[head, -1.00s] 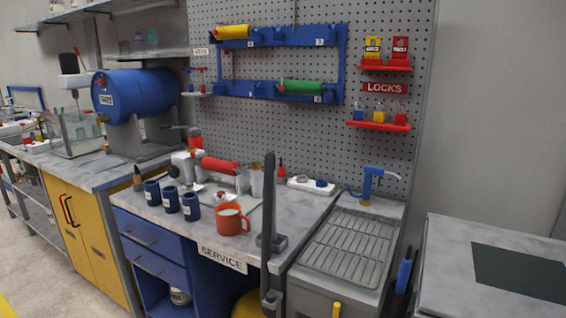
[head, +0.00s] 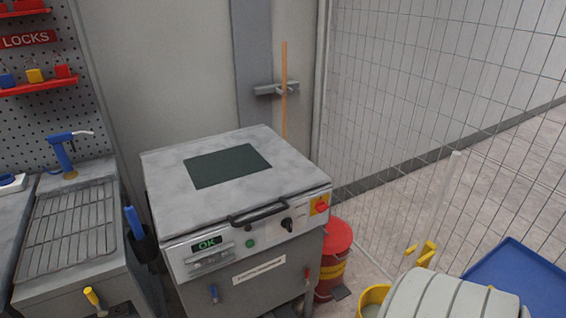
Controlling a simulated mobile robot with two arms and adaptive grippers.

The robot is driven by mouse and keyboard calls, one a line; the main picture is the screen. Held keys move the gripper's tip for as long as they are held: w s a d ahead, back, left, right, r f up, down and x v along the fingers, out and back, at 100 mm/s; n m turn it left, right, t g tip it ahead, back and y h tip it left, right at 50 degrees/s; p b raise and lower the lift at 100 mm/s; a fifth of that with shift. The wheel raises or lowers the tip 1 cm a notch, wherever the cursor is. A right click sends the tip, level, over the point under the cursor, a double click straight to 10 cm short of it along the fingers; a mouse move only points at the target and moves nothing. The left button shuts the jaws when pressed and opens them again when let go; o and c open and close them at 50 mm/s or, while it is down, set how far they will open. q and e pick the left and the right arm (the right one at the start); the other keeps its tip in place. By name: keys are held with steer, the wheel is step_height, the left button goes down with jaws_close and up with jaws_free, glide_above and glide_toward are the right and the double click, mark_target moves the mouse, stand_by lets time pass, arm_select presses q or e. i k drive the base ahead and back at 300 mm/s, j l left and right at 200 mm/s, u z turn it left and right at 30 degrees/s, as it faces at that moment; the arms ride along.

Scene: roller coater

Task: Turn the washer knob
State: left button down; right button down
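The washer appears to be the grey metal cabinet (head: 165,195) in the middle of the head view, with a closed lid and a dark panel (head: 228,166) on top. A black knob (head: 287,224) sits on its front panel, right of the black lid handle (head: 257,214). A small green button (head: 250,244) and a lit display reading OK (head: 207,244) are to its left. A red rotary switch on a yellow plate (head: 321,206) is at the upper right of the panel. Neither gripper shows.
A sink with a rack (head: 68,232) and blue tap (head: 62,152) stands at the left. A red bin with a yellow band (head: 338,240) stands right of the washer. A wire mesh fence (head: 430,110) and a blue tray (head: 520,280) are farther right.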

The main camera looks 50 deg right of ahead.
mark_target(287, 224)
steer(key=z, duration=1.3)
